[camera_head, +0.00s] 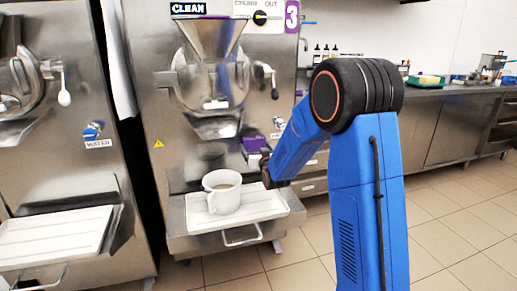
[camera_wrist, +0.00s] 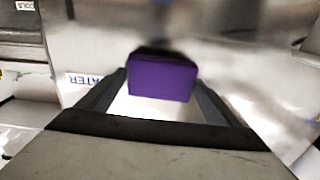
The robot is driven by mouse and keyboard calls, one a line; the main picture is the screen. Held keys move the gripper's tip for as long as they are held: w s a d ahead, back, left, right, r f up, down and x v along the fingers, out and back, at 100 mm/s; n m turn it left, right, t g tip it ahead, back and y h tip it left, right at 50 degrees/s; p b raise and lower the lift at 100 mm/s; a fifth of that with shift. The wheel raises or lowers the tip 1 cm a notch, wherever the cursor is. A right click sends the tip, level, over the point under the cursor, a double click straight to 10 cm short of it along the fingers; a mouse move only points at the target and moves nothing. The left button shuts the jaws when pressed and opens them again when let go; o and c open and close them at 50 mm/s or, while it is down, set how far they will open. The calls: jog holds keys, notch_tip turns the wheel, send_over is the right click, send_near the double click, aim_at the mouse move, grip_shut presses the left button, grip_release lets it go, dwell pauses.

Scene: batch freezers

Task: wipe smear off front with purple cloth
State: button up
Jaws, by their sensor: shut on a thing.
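The purple cloth, a folded block, shows in the wrist view (camera_wrist: 162,80) between my gripper's fingers and in the head view (camera_head: 255,143). My gripper (camera_head: 257,160) is shut on it, at the right of the lower front of the middle steel batch freezer (camera_head: 165,112). The cloth faces the shiny front, close to it; I cannot tell whether it touches. A dark blurred patch shows on the steel just above the cloth in the wrist view; I cannot tell whether it is smear, shadow or reflection. No clear smear shows in the head view.
A white jug (camera_head: 226,197) stands on a white tray (camera_head: 268,204) below the spout, just left of my gripper. A second freezer (camera_head: 70,165) stands at the left. A steel counter (camera_head: 440,95) with bottles and a sponge runs along the right. The tiled floor at right is clear.

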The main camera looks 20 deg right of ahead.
aim_at(248, 147)
jog(key=shift+s+a, duration=0.1)
jog(key=shift+a, duration=3.35)
jog(key=shift+s, duration=2.85)
jog(key=shift+s, duration=0.1)
jog(key=s, duration=0.2)
jog(key=shift+s, duration=0.4)
